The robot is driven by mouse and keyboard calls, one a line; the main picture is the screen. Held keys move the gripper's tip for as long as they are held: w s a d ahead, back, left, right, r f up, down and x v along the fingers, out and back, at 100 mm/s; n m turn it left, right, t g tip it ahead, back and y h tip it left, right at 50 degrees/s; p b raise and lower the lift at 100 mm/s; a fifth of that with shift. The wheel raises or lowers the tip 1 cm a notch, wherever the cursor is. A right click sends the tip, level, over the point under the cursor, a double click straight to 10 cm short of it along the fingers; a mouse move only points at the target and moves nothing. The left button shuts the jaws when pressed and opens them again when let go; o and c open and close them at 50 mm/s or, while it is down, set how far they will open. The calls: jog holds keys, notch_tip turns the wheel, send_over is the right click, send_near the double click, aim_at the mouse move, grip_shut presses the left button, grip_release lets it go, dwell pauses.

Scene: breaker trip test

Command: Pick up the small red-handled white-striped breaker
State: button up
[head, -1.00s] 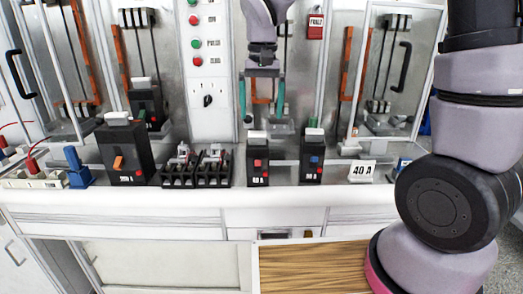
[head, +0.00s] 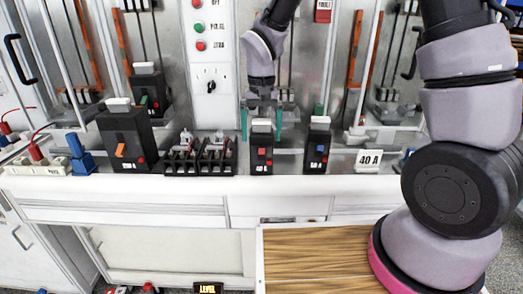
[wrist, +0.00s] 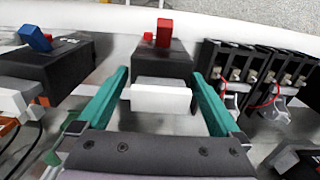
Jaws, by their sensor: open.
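The small black breaker with a red handle and a white strip on top (head: 261,150) stands on the bench shelf, near the middle of the head view. In the wrist view the same red-handled breaker (wrist: 163,62) lies ahead, its white strip between my fingers. My gripper (head: 262,118) is open, with its teal fingers to either side of the breaker's top. The fingers also show in the wrist view (wrist: 160,95). I cannot tell whether they touch the breaker.
A similar breaker with a blue handle (head: 317,150) stands close to the right. Black terminal blocks (head: 199,158) are close to the left, then a large orange-handled breaker (head: 126,140).

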jog(key=shift+f, duration=0.2)
grip_shut()
jog(key=shift+r, duration=0.15)
notch_tip(320, 180, up, 10)
jog(key=shift+f, duration=0.1)
dwell(0.4)
